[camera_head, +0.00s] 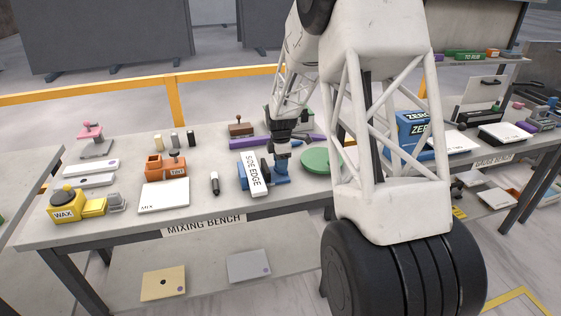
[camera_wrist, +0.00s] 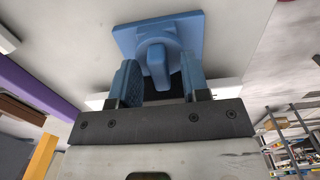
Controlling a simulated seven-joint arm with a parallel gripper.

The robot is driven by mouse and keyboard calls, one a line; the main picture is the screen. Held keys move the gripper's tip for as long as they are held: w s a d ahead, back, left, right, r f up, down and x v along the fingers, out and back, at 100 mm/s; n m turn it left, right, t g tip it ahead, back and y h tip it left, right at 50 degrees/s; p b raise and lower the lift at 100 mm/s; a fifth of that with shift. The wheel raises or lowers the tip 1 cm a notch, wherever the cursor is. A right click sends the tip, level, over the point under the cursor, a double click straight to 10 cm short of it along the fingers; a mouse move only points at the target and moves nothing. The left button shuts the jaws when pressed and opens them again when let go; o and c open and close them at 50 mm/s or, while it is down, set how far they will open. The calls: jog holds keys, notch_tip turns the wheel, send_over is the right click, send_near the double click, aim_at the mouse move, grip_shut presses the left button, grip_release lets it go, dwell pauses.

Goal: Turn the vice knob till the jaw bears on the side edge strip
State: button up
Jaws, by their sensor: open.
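The blue vice (camera_head: 281,172) stands on the mixing bench, partly hidden by my gripper in the head view. My gripper (camera_head: 281,148) is over the vice. In the wrist view the blue knob (camera_wrist: 157,64) has a raised bar on a square blue block (camera_wrist: 188,33). My gripper (camera_wrist: 160,82) is open, with one blue-padded finger on each side of the bar.
A green disc (camera_head: 316,160) lies right of the vice and a purple bar (camera_head: 303,138) behind it. Bare bench shows between these things.

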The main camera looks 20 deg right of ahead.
grip_shut()
jog(key=shift+m, duration=0.3)
jog(key=m, duration=1)
jog(key=shift+m, duration=2.3)
